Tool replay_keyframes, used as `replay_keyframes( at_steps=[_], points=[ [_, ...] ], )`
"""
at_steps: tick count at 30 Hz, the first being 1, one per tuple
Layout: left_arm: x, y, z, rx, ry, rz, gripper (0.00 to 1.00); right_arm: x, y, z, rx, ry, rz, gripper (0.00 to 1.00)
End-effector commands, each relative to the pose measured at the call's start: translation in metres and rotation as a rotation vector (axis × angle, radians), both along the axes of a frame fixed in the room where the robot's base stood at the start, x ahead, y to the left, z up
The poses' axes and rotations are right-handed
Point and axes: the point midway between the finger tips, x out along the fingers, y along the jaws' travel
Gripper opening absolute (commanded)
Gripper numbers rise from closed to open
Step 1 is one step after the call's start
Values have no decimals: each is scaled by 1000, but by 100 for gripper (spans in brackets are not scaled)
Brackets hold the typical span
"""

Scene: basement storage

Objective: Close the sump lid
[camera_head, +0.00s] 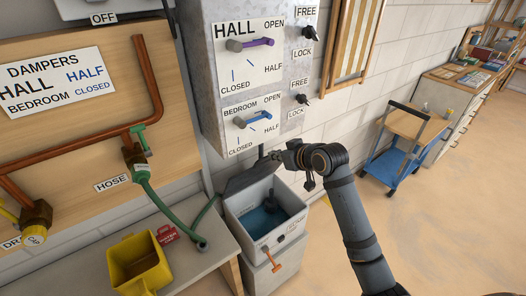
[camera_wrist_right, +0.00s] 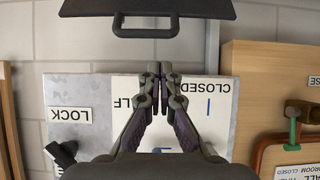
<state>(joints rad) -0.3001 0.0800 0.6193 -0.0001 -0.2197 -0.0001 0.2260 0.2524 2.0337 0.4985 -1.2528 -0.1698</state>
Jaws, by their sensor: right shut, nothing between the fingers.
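The sump (camera_head: 256,238) is a light grey box with dark blue water inside, below the damper panel. Its dark lid (camera_head: 243,180) stands raised at the back of the box, against the wall side, so the top is open. In the right wrist view the lid (camera_wrist_right: 190,8) shows at the top edge with a dark loop handle (camera_wrist_right: 146,32). My right gripper (camera_head: 272,156) is beside the raised lid, under the bedroom damper panel. In the wrist view its fingertips (camera_wrist_right: 160,68) are together and empty, close to the handle. My left gripper is not in view.
The damper panel (camera_head: 219,97) with its levers hangs right above my gripper. A yellow bucket (camera_head: 139,264) and a green hose (camera_head: 160,205) are on the bench at left. A blue cart (camera_head: 394,160) stands at right. The floor there is clear.

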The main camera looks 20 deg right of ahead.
Motion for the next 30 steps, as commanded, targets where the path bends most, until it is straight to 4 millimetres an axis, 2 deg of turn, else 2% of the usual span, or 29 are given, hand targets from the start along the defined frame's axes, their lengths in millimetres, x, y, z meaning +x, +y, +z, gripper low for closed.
replay_keyframes(
  at_steps=[6,12,26,30],
  points=[
    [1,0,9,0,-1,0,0,35,13,-22,4,2,0,0],
    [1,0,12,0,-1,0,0,55,20,-36,2,1,-1,0],
    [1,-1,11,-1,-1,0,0,60,22,-41,1,-1,-1,0],
    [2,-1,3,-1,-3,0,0,61,22,-47,5,-14,-1,0]
  ],
)
